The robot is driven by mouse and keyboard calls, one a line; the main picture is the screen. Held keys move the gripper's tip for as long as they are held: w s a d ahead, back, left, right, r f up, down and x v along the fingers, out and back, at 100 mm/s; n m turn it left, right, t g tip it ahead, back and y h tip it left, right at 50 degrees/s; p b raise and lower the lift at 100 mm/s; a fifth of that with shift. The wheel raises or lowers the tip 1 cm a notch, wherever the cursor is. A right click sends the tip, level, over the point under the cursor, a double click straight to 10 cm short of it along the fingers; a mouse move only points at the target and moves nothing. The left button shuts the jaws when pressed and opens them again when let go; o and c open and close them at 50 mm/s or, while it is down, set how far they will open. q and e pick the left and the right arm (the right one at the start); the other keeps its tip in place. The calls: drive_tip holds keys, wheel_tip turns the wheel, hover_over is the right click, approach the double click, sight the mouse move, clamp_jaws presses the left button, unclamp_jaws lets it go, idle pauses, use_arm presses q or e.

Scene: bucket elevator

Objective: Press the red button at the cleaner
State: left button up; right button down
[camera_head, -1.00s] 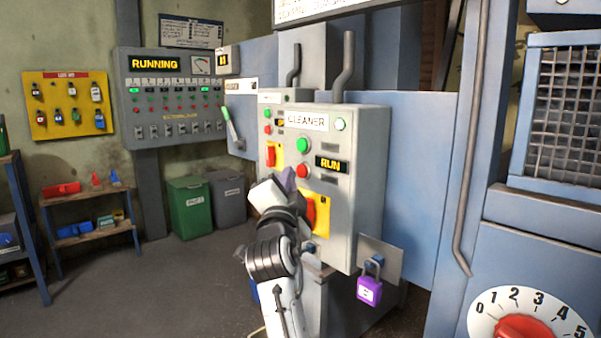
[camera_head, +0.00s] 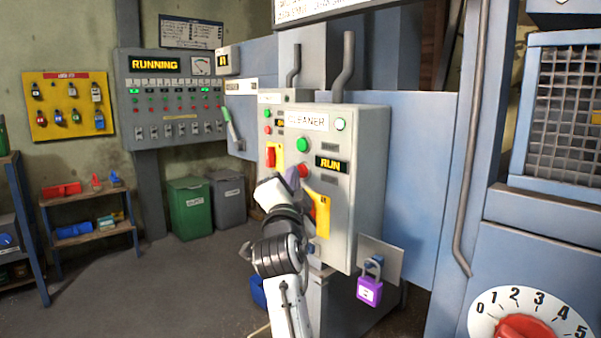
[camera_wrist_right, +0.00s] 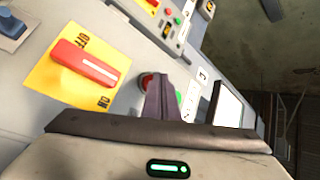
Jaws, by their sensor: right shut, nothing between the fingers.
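The cleaner panel (camera_head: 370,150) is a grey box with a "CLEANER" label, a green button (camera_head: 302,144) and a lit "RUN" display (camera_head: 332,164). The red button (camera_head: 304,170) sits below the green one. My right gripper (camera_head: 291,176) is shut and empty, its purple-grey fingertips just left of the red button, partly overlapping it. In the right wrist view the shut fingers (camera_wrist_right: 163,98) stand in front of the red button (camera_wrist_right: 147,80) and hide part of it. Whether they touch it I cannot tell. My left gripper is out of view.
A red rotary switch on a yellow plate (camera_wrist_right: 85,70) sits beside the fingers. A purple padlock (camera_head: 369,290) hangs at the lower right. Open floor lies left.

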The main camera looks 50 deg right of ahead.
drive_tip(key=shift+d, duration=0.35)
idle(0.5)
drive_tip(key=shift+a, duration=0.1)
drive_tip(key=shift+a+b, duration=0.55)
drive_tip(key=shift+a, duration=0.25)
drive_tip(key=shift+a, duration=0.1)
drive_tip(key=a+b, duration=0.2)
drive_tip(key=a, duration=0.1)
drive_tip(key=a+b, duration=0.1)
drive_tip(key=shift+w+a, duration=0.3)
drive_tip(key=shift+a, duration=0.1)
